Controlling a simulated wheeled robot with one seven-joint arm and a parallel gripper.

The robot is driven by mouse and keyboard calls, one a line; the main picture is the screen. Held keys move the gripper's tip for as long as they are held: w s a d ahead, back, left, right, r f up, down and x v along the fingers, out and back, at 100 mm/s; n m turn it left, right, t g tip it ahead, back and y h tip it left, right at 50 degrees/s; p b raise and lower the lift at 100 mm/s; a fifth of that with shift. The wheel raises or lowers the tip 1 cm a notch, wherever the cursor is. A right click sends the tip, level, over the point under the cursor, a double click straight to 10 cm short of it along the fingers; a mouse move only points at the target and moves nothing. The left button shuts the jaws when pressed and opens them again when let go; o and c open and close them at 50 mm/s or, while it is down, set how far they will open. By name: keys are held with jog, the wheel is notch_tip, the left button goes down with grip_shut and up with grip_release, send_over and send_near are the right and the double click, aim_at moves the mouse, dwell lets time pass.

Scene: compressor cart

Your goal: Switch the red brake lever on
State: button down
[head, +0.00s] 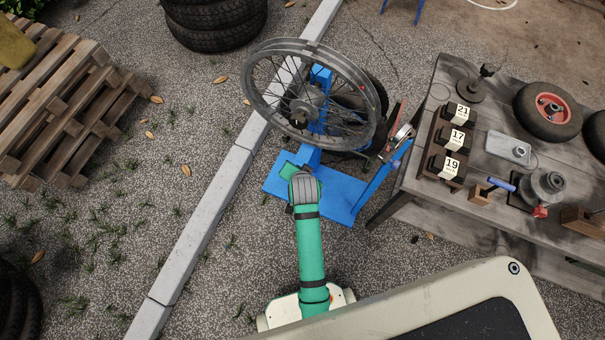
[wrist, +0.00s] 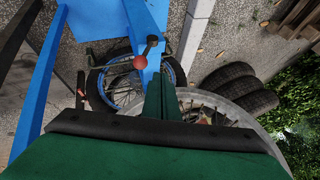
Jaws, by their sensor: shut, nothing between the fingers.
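In the wrist view a red ball knob (wrist: 140,62) sits against the blue post, with a short dark arm rising from it to a dark end; it looks like the brake lever, but I cannot tell its setting. My gripper (wrist: 161,82) is shut and empty, its green fingers pointing toward the blue post just below and right of the knob; I cannot tell whether they touch. In the head view my gripper (head: 288,171) is by the foot of the blue stand (head: 338,194), partly hidden by my wrist. The red knob cannot be made out there.
A spoked wheel (head: 312,92) is mounted on the stand above my gripper. A wooden table (head: 495,188) with number blocks (head: 457,138) and small wheels stands right. Tyres (head: 216,22) lie at the back, pallets (head: 62,110) at left. A kerb (head: 222,176) crosses the ground.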

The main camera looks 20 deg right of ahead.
jog(key=v, duration=0.6)
jog(key=shift+s+d, duration=0.4)
jog(key=shift+d, duration=0.05)
jog(key=shift+f, duration=0.1)
jog(key=s+a+r+n+t, duration=0.4)
jog(key=s+r, duration=0.4)
jog(key=s, duration=0.3)
jog(key=s+a+r+n+t+y, duration=0.1)
jog(key=s+a+r+n+t, duration=0.3)
jog(key=s+a+r, duration=0.3)
jog(key=s+r+n, duration=0.1)
jog(key=s, duration=0.4)
jog(key=shift+s+r+n, duration=0.2)
jog(key=shift+s+n, duration=0.15)
jog(key=shift+n, duration=0.05)
